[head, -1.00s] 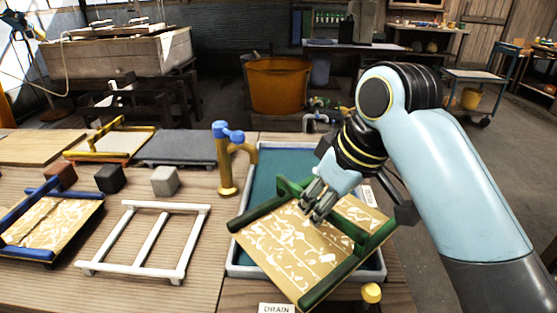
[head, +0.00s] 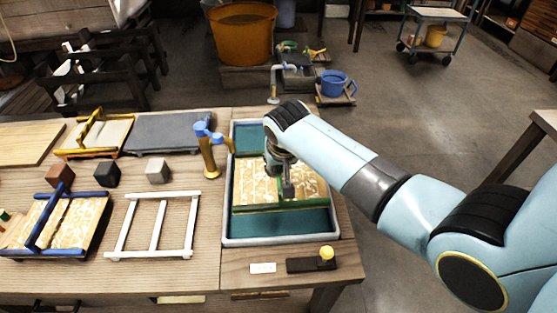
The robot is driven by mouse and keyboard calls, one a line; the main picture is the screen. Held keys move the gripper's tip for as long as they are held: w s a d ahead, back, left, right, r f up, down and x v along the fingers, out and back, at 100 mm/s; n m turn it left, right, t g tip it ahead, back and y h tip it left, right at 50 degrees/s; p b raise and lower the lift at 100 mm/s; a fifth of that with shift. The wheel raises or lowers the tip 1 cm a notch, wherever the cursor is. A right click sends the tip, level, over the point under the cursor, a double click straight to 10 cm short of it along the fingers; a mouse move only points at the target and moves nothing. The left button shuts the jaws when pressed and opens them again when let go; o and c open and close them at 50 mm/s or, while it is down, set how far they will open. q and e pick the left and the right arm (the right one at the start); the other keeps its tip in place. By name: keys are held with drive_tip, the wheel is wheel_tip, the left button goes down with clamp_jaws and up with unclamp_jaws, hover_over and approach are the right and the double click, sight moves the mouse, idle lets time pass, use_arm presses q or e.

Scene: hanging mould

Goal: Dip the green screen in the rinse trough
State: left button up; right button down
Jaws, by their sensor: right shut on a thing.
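The green screen (head: 253,188) has a tan face with white patches and green rails. It lies level within the walls of the rinse trough (head: 280,240), a grey-rimmed basin with a teal inside. Teal shows behind and in front of the screen. I cannot tell how deep the screen sits or whether it touches the bottom. My right gripper (head: 287,190) comes down over the screen's middle and is shut on it; my own arm hides the fingertips and part of the screen's far side. My left gripper is not in view.
A brass tap (head: 207,158) with blue knobs stands at the trough's left edge. A white frame (head: 157,226) and a blue-railed screen (head: 68,222) lie further left, near several small blocks. A dark block with a yellow knob (head: 326,253) sits in front of the trough.

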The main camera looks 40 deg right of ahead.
wheel_tip(320, 180, down, 6)
drive_tip(key=b, duration=0.5)
drive_tip(key=shift+r+b, duration=0.1)
drive_tip(key=shift+b, duration=0.2)
drive_tip(key=shift+f+b, duration=2.8)
drive_tip(key=shift+f, duration=1.55)
drive_tip(key=shift+w+d+b, duration=0.35)
drive_tip(key=shift+w+d, duration=0.05)
drive_tip(key=shift+w, duration=0.25)
drive_tip(key=shift+w+d+b, duration=0.3)
drive_tip(key=shift+w+d, duration=0.05)
drive_tip(key=shift+w, duration=0.3)
drive_tip(key=shift+s, duration=0.1)
